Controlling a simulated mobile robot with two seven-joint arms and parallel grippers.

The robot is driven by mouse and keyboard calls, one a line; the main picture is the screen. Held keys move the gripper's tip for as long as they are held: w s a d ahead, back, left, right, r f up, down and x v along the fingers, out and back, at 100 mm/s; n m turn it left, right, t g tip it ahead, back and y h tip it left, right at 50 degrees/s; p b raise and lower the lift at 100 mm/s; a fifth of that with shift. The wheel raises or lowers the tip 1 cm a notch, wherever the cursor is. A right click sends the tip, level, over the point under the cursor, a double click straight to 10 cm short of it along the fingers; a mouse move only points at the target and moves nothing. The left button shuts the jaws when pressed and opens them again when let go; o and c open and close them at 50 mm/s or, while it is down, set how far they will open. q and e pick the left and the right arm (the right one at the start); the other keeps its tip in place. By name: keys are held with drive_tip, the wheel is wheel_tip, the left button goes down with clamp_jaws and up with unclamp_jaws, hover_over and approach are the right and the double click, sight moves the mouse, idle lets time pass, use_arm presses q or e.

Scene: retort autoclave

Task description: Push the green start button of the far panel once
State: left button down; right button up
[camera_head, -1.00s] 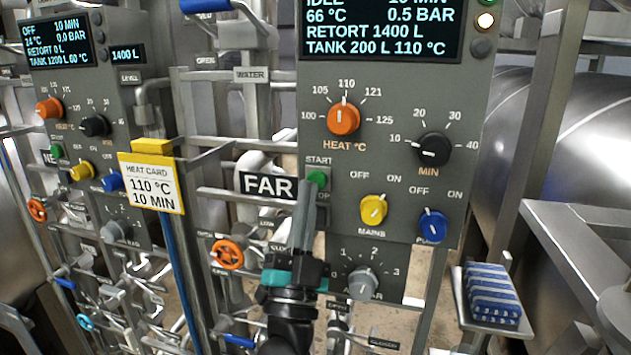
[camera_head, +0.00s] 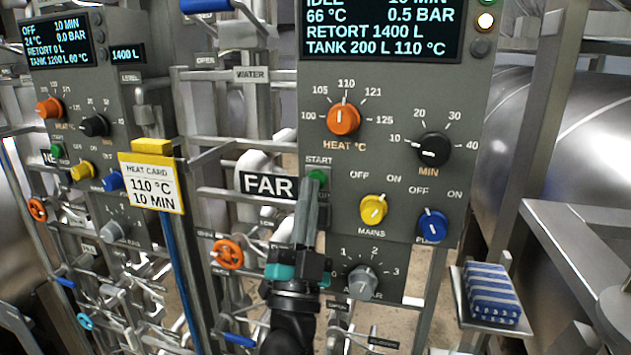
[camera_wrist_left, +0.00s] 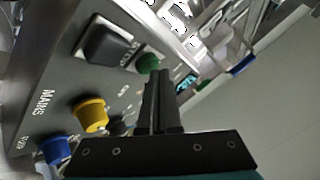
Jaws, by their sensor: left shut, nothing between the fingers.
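The far panel (camera_head: 390,190) is the large grey one at the right, marked by a FAR sign (camera_head: 268,184). Its green start button (camera_head: 318,177) sits under the START label at the panel's left edge. The button also shows in the left wrist view (camera_wrist_left: 148,63). My left gripper (camera_head: 311,184) is shut and empty, pointing up at the button. Its fingertips are just below the button and cover its lower part; I cannot tell whether they touch it. In the left wrist view the closed fingertips (camera_wrist_left: 157,72) are right by the button. My right gripper is not in view.
Near the button are an orange heat knob (camera_head: 343,118), a yellow mains knob (camera_head: 373,209) and a blue knob (camera_head: 432,225). The display (camera_head: 382,28) reads IDLE. A yellow heat card (camera_head: 152,184) stands left. A folded striped towel (camera_head: 491,293) lies on a shelf at right.

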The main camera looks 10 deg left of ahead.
use_arm(q)
drive_tip(key=shift+w, duration=0.55)
idle(0.4)
drive_tip(key=shift+s, duration=0.15)
drive_tip(key=shift+s+p, duration=0.5)
drive_tip(key=shift+s, duration=0.45)
drive_tip(key=shift+s+a+p, duration=0.1)
drive_tip(key=shift+s+p, duration=1)
drive_tip(key=shift+s, duration=1.4)
